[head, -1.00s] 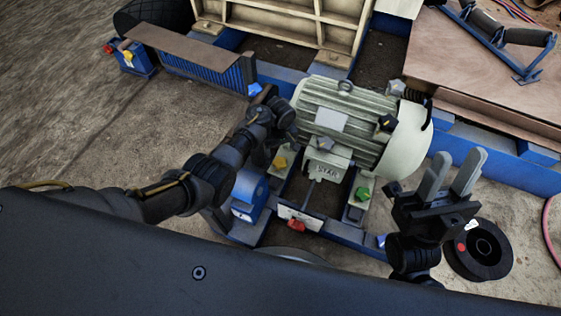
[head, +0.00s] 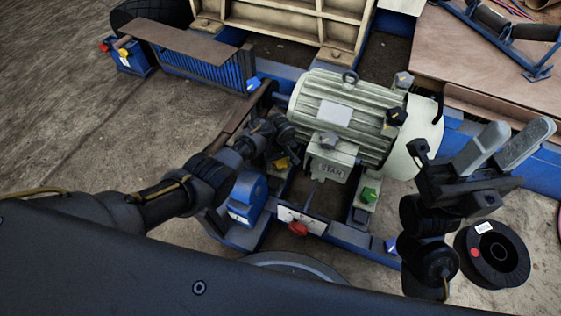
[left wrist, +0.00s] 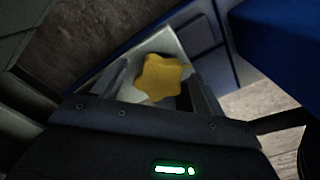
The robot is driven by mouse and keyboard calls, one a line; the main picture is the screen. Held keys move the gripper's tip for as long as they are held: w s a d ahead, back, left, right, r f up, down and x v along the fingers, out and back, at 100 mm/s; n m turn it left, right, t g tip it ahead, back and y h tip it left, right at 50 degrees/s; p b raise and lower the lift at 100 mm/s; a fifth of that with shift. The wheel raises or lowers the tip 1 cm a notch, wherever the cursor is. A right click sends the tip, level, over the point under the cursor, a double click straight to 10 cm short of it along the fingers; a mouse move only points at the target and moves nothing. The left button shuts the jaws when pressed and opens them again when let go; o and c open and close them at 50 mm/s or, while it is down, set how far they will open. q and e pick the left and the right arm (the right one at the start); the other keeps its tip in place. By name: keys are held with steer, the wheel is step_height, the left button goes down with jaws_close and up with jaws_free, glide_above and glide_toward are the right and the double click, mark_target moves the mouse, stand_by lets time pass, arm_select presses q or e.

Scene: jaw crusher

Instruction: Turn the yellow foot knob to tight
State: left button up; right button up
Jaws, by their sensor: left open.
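The yellow foot knob (head: 281,163), star-shaped, sits at the left foot of the pale green motor (head: 360,110). In the head view it is partly covered by my left gripper (head: 277,148), whose fingers are hard to make out there. In the left wrist view the yellow knob (left wrist: 160,78) lies between the two open fingers of my left gripper (left wrist: 159,85), over a pale foot plate. Whether a finger touches it cannot be told. My right gripper (head: 510,138) is open and empty, raised at the right of the motor.
A green knob (head: 368,195) sits on the opposite motor foot, and a red knob (head: 297,229) is at the front. Grey (head: 328,140) and black (head: 396,116) knobs are on the motor. A blue housing (head: 248,197) stands close by my left arm. A black ring-shaped part (head: 480,270) lies at right.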

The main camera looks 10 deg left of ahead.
arm_select(q)
steer(key=c, duration=1)
